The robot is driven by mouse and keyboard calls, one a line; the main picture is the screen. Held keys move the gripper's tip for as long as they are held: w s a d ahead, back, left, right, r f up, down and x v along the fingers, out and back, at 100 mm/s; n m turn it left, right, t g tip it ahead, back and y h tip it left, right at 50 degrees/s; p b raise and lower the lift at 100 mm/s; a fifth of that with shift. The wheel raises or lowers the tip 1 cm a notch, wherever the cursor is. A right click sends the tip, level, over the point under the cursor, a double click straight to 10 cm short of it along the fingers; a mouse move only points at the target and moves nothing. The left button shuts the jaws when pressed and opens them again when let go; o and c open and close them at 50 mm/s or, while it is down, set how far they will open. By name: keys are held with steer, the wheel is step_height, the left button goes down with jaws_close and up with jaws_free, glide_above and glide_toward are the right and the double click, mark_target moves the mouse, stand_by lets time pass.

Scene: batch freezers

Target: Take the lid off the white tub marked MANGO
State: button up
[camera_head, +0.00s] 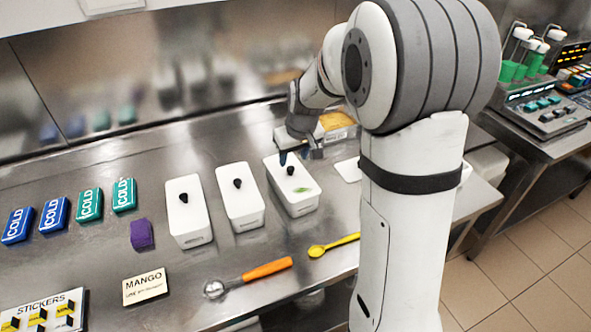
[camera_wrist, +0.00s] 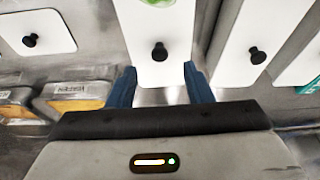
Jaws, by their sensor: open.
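Several white tubs with black-knobbed lids stand on the steel counter. No MANGO marking is legible on any of them. The left tub (camera_head: 190,222) and middle tub (camera_head: 240,205) have plain lids; the right tub (camera_head: 293,198) has a green leaf-like mark on its lid. That marked lid also shows in the wrist view (camera_wrist: 150,25), its black knob (camera_wrist: 159,52) just beyond my fingertips. My gripper (camera_wrist: 161,82) is open and empty, its blue fingers either side of the knob's line. In the head view my gripper (camera_head: 293,157) is at this tub's far end.
A MANGO card (camera_head: 146,287) lies at the front. An orange-handled scoop (camera_head: 266,269) and yellow spoon (camera_head: 333,245) lie nearby. Another white lid (camera_wrist: 36,32) and yellow-filled containers (camera_wrist: 76,97) are beside the marked tub.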

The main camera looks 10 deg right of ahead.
mark_target(291, 167)
steer(key=x, duration=0.2)
steer(key=p+x, duration=0.1)
steer(key=x, duration=0.2)
steer(key=shift+w+f, duration=0.2)
steer(key=shift+w, duration=0.25)
jaws_close()
